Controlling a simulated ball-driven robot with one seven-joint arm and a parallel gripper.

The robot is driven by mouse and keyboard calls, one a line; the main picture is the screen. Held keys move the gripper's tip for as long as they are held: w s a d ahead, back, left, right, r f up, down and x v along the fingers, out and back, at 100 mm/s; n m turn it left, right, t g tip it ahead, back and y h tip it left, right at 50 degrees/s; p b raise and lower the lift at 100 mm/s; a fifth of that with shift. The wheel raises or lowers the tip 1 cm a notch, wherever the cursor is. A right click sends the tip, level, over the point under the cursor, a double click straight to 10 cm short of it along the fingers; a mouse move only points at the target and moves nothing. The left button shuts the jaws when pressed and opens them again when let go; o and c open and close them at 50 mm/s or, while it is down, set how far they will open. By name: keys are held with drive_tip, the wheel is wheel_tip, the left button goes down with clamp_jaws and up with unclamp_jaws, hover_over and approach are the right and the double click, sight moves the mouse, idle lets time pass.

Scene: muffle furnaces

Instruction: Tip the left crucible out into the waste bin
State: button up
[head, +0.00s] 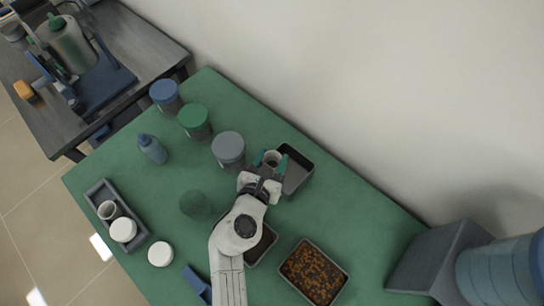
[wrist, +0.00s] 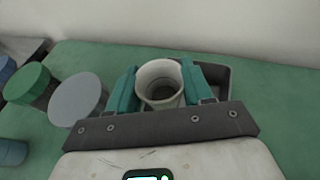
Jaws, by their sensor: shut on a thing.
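My gripper (head: 266,172) is shut on a small white crucible (head: 272,157), beside and partly over a dark grey open bin (head: 300,178) near the wall. In the wrist view, the crucible (wrist: 160,80) sits between the teal fingers, about upright with its mouth up. Its inside looks grey and shadowed, so I cannot tell whether anything is in it. The bin (wrist: 218,80) shows behind and right of the fingers. A second crucible (head: 107,209) stands in a grey tray (head: 137,240) at the left, beside a white round lid (head: 123,230).
Another white lid (head: 160,254) lies on the green table. Blue (head: 165,96), green (head: 195,121) and grey (head: 228,149) lidded jars stand left of my gripper. A tray of brown granules (head: 315,272) and a dark tray (head: 263,245) lie nearer.

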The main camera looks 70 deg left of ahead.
drive_tip(key=shift+f+b, duration=0.45)
drive_tip(key=shift+f, duration=0.15)
drive_tip(key=shift+m+g+y+b, duration=0.3)
drive_tip(key=shift+m+b, duration=0.15)
drive_tip(key=shift+m, duration=0.05)
drive_tip(key=shift+r, duration=0.2)
drive_tip(key=shift+p, duration=0.35)
drive_tip(key=shift+d+r+m+y, duration=0.15)
drive_tip(key=shift+m+y, duration=0.15)
drive_tip(key=shift+m, duration=0.2)
drive_tip(key=shift+s, duration=0.1)
drive_tip(key=shift+m+g+p, duration=0.35)
drive_tip(key=shift+m+g, duration=0.15)
drive_tip(key=shift+m, duration=0.1)
